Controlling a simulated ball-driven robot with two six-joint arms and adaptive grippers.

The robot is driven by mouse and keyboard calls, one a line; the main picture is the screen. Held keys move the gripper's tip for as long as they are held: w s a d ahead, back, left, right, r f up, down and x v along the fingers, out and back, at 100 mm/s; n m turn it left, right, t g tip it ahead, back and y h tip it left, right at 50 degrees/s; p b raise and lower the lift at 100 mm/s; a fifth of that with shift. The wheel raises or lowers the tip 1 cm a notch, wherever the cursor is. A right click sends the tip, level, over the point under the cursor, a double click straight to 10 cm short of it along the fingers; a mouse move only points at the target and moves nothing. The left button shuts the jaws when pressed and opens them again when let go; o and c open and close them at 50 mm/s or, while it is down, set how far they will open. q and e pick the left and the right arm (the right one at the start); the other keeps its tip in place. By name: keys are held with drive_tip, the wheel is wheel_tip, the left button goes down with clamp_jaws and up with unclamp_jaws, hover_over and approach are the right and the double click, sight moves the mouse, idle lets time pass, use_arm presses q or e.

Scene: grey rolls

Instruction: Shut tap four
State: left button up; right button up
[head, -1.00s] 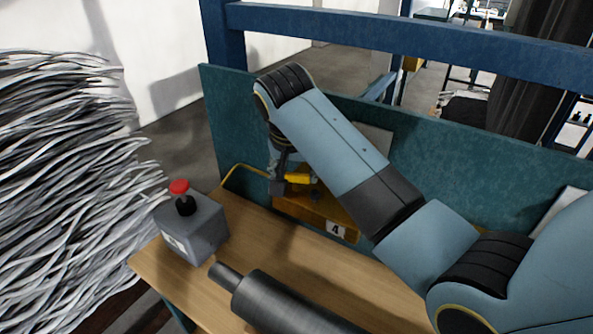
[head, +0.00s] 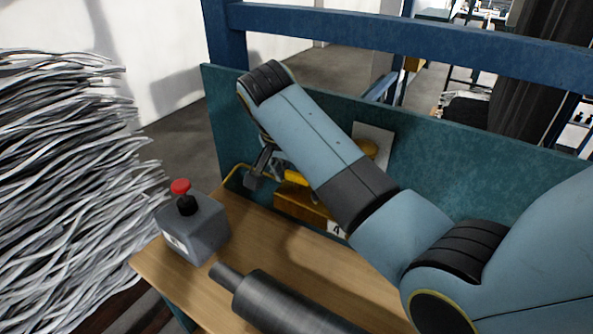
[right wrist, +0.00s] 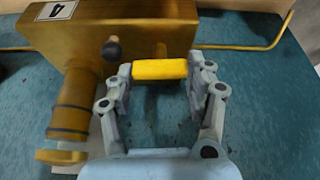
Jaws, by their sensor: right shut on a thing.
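Tap four has a brass-coloured body (head: 300,203) with a plate marked 4 (head: 336,229). It stands at the back of the bench, partly hidden by my right arm. In the right wrist view, the body (right wrist: 135,33) fills the upper left. Its bright yellow handle (right wrist: 160,69) lies between the fingers of my right gripper (right wrist: 160,76), which is shut on it. In the head view, the right gripper (head: 264,176) is at the tap's left side and the yellow handle (head: 295,178) is partly covered. My left gripper is not in view.
A grey box with a red button (head: 181,187) stands at the bench's left corner. A dark grey roll (head: 290,302) lies in front. A teal panel (head: 440,160) rises behind the bench. A yellow pipe (right wrist: 265,47) runs beside the tap.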

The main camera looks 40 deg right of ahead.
sight(289, 199)
drive_tip(key=o, duration=1.2)
drive_tip(key=v, duration=0.7)
drive_tip(key=shift+a+r, duration=0.1)
drive_tip(key=shift+r, duration=0.1)
